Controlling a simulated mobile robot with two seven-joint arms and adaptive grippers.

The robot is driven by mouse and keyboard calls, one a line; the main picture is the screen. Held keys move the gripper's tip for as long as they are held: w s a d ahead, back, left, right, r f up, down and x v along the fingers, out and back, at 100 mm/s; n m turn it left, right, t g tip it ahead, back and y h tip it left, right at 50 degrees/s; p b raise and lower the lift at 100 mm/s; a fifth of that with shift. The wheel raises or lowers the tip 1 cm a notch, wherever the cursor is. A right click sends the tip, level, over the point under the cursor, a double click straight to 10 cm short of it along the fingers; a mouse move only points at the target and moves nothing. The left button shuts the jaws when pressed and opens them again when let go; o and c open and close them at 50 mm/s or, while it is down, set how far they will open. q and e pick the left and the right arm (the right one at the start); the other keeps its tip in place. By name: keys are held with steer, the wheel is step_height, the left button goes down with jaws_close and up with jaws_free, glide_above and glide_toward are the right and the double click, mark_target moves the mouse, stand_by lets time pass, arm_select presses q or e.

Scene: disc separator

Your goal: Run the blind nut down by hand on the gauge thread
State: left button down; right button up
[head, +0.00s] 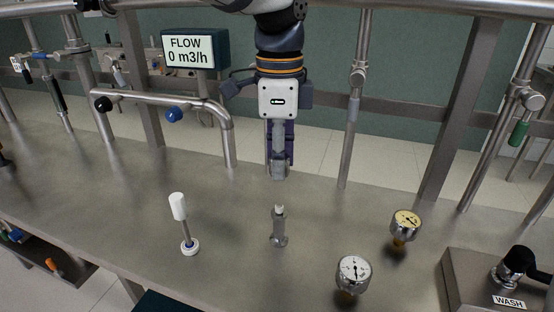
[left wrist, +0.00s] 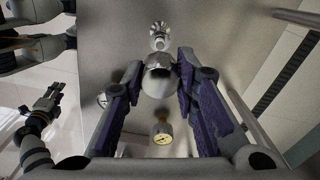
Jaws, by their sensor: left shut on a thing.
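My left gripper (head: 280,158) points straight down above the bench and is shut on the blind nut (head: 279,168), a silvery metal piece between its purple-padded fingers. The gauge thread (head: 279,228) is a grey metal post standing upright on the bench, with a paler tip. The nut hangs above the post, with a clear gap between them. In the left wrist view the nut (left wrist: 160,80) sits between the fingers, with the gauge thread (left wrist: 159,38) beyond it. What seems to be my right gripper (left wrist: 50,97) shows small at the left of that view; its finger opening is unclear.
A white-topped pin (head: 180,210) stands left of the post. Two round dial gauges, one white (head: 354,273) and one cream (head: 406,224), stand to its right. A WASH box (head: 480,290) is at the right edge. Pipes and a flow display (head: 195,50) rise behind.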

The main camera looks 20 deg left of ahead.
arm_select(q)
glide_above(279, 213)
steer(key=shift+w+f, duration=0.2)
steer(key=shift+f, duration=2.5)
steer(key=n, duration=0.7)
steer(key=shift+n, duration=0.4)
steer(key=n, duration=0.6)
steer(key=shift+f, duration=1)
steer(key=shift+s+f, duration=0.2)
steer(key=shift+f, duration=0.25)
